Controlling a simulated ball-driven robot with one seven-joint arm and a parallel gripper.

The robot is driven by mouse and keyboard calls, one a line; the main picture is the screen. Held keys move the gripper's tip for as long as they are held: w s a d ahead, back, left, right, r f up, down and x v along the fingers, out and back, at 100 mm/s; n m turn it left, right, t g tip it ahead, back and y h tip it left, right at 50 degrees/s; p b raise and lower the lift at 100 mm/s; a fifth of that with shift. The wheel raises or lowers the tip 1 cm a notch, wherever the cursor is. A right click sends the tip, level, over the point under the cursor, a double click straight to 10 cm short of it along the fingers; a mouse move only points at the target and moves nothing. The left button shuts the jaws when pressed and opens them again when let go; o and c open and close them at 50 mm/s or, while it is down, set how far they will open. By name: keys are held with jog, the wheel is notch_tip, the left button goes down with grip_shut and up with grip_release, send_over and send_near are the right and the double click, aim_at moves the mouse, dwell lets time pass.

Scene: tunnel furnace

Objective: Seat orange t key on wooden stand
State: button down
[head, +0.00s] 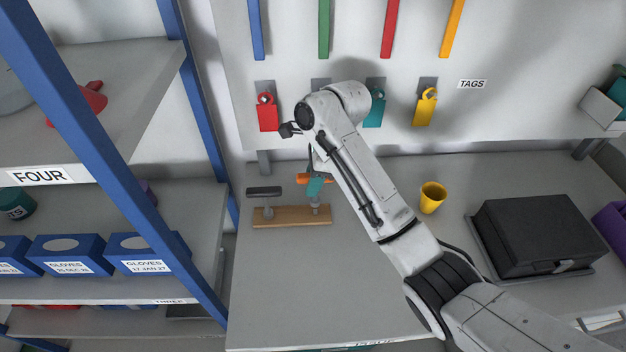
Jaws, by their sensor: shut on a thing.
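The wooden stand (292,222) lies on the grey bench, a flat brown base with a metal upright near each end. A black-handled T-shaped piece (264,191) stands at its left upright. The orange T key (303,178) shows as a short orange bar above the right part of the stand. My gripper (313,176) is shut on the orange key; my arm hides part of both. A teal piece (315,188) shows just below the orange bar, above the right upright. I cannot tell whether the key's lower end touches the stand.
A yellow cup (432,197) and a black case (533,235) stand to the right on the bench. Red (267,113), teal (374,110) and yellow (425,108) tags hang on the wall behind. A blue-framed shelf (117,185) borders the left. The bench front is clear.

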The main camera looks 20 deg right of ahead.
aim_at(313, 200)
jog(key=shift+f+b, duration=0.95)
jog(key=shift+b, duration=0.2)
jog(key=shift+r+p, duration=0.1)
jog(key=shift+p, duration=0.25)
jog(key=shift+f+p, duration=0.35)
jog(key=shift+p, duration=0.6)
jog(key=shift+p, duration=0.55)
dwell(0.3)
jog(key=shift+f+p, duration=0.75)
jog(key=shift+p, duration=0.05)
dwell(1.3)
jog(key=c, duration=0.7)
grip_release()
jog(key=shift+c, duration=0.2)
